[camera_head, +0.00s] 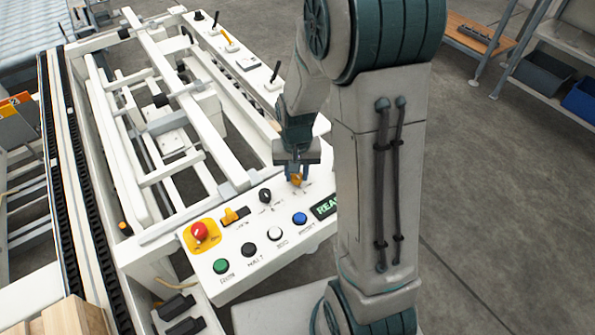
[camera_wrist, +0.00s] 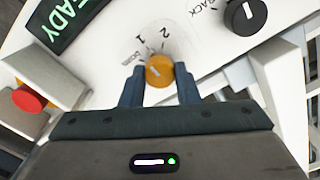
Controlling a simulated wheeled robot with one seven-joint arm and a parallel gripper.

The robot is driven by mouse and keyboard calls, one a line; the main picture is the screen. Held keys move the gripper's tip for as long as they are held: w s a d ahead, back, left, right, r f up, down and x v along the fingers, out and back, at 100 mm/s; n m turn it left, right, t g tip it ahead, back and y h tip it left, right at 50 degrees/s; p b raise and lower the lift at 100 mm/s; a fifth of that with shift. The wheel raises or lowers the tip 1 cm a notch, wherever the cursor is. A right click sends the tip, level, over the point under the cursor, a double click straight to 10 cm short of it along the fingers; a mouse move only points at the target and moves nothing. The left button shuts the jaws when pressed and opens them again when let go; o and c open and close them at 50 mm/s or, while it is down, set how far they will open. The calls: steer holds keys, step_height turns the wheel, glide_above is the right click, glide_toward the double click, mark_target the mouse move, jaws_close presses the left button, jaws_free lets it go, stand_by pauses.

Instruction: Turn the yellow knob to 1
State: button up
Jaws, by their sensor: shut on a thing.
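The yellow knob (camera_wrist: 159,71) sits on the white control panel (camera_head: 255,262), with the printed numbers 1 and 2 beside it in the wrist view. My gripper (camera_wrist: 160,85) has its two dark fingers on either side of the knob, shut on it. A pale pointer line shows on the knob's face; exactly which mark it points to I cannot tell. In the head view the knob (camera_head: 297,180) shows just below my gripper (camera_head: 296,172), partly covered by the fingers.
A green-lettered display (camera_head: 326,206) is close to my arm.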

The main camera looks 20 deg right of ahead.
mark_target(297, 175)
stand_by(0.3)
steer(key=o, duration=1)
steer(key=shift+c, duration=0.2)
step_height(297, 175, up, 14)
steer(key=p, duration=0.1)
steer(key=s+r+n+t+p, duration=0.1)
steer(key=s+r, duration=0.2)
steer(key=s, duration=0.4)
steer(key=s+r+n+t+p, duration=0.1)
steer(key=s+r+p, duration=0.1)
steer(key=s+r, duration=0.2)
steer(key=s, duration=0.2)
steer(key=shift+s+r+n+t+p, duration=0.25)
steer(key=shift+s+n+t+p, duration=0.05)
steer(key=shift+s+t, duration=0.1)
